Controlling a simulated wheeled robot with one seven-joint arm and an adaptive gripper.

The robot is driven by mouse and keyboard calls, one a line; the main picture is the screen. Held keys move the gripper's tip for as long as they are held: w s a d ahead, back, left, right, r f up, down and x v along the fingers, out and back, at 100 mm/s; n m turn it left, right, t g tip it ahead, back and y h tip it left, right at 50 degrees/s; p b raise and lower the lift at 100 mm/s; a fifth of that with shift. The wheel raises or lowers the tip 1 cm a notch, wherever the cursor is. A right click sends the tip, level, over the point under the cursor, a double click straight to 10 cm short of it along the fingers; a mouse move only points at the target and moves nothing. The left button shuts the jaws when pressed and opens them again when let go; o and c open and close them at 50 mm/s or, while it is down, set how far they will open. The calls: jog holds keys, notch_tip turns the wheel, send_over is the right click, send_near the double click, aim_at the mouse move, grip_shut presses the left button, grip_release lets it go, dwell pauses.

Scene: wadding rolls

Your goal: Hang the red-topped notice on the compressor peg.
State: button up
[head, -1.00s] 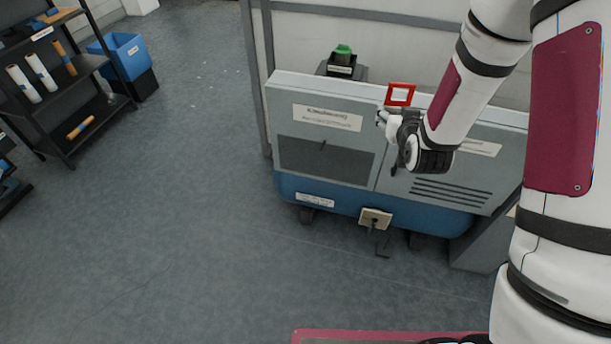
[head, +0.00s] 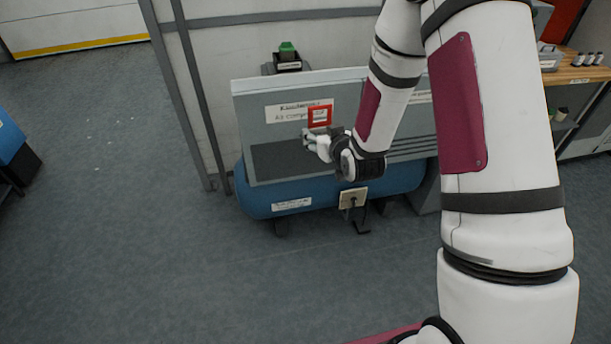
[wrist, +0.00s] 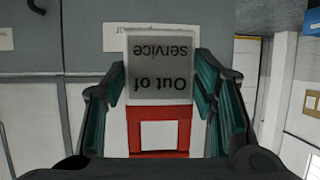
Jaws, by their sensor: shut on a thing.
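The notice is a grey card reading "Out of service" with a red open-frame top; its red top (head: 319,116) stands up above my gripper in the head view. In the wrist view the card (wrist: 160,75) appears upside down between the two fingers. My gripper (head: 312,140) is shut on the notice, in front of the grey compressor housing (head: 240,110). A cream plate (head: 347,204) with a dark peg-like piece sits low on the blue compressor tank (head: 262,196). I cannot tell whether that piece is the peg.
A green-topped device (head: 287,55) stands behind the housing. A wooden workbench (head: 580,72) with small items is at the right. A blue bin (head: 8,138) is at the left edge. The grey floor at the left front is clear.

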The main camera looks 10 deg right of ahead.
jog(key=w+f+n+y+b, duration=0.15)
jog(key=w+f+b, duration=0.35)
jog(key=f+b, duration=0.6)
jog(key=w+f+n+y+b, duration=0.1)
jog(key=w+f+y+b, duration=0.1)
jog(key=w+f+b, duration=0.8)
jog(key=shift+w+f+b, duration=0.45)
jog(key=shift+w+f, duration=0.75)
jog(key=shift+w, duration=0.2)
jog(key=shift+w+f+b, duration=0.4)
jog(key=shift+w+f, duration=0.75)
jog(key=shift+w, duration=0.25)
jog(key=o, duration=1.3)
jog(key=shift+g, duration=0.3)
